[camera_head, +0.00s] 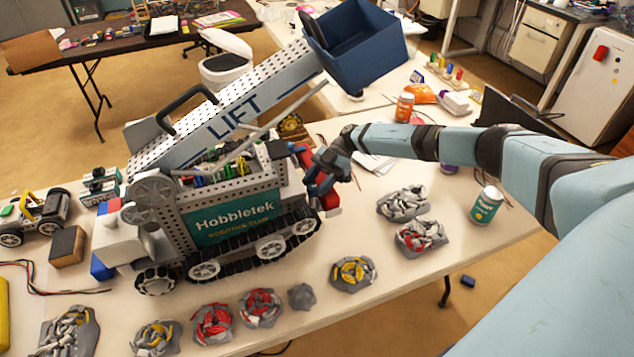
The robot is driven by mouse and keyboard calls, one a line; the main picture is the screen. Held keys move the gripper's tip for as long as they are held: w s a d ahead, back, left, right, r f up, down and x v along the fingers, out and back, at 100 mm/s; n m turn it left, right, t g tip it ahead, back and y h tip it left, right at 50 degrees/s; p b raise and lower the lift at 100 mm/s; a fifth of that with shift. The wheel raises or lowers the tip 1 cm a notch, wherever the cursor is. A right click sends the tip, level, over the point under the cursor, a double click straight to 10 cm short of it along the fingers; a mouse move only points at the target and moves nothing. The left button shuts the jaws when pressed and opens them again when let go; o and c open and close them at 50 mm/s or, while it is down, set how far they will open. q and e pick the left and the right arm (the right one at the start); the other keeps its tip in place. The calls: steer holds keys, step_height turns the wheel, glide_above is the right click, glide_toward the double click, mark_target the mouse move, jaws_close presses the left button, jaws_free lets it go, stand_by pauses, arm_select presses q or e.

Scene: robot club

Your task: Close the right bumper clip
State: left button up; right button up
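The Hobbletek tracked robot (235,215) stands on the white table, with its LIFT arm (225,118) raised toward the upper right. Red parts (331,200) show at its right end, by the bumper. I cannot make out the clip itself or whether it is open. My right gripper (316,178) is at this end, close against the red parts. Its fingers overlap them, so contact and finger opening cannot be told. My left gripper is not in view.
A blue bin (358,45) sits at the top of the LIFT arm, above my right forearm. Several grey, red and yellow wheel-like parts, such as one with yellow (353,272), lie along the table front. A teal can (486,205) stands at right.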

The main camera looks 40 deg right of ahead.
steer(key=b+v, duration=0.3)
steer(key=v, duration=1)
steer(key=shift+d+r, duration=0.2)
steer(key=shift+d, duration=0.15)
steer(key=shift+w, duration=0.15)
